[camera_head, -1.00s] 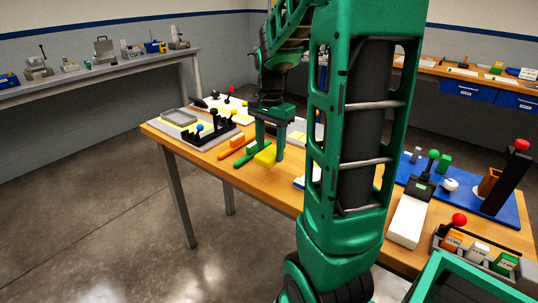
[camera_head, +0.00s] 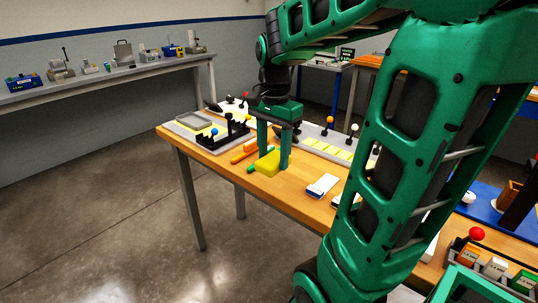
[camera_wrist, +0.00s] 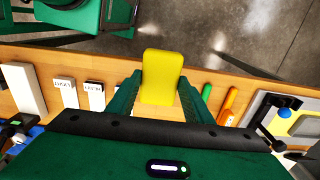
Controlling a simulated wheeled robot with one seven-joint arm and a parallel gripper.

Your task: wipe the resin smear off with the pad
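The yellow pad (camera_head: 267,163) is between the fingers of my gripper (camera_head: 276,160), low over the wooden table (camera_head: 222,181) near its front edge. In the wrist view the pad (camera_wrist: 161,76) fills the gap between the fingertips of my gripper (camera_wrist: 160,84), which look closed on its sides. I cannot tell whether the pad touches the tabletop. I cannot make out the resin smear in either view.
A green marker (camera_wrist: 207,91) and an orange marker (camera_wrist: 228,103) lie beside the pad. Two small labelled blocks (camera_wrist: 66,91) (camera_wrist: 95,95) lie on its other side. A board with yellow strips (camera_head: 327,148) and a grey tray (camera_head: 192,121) stand behind.

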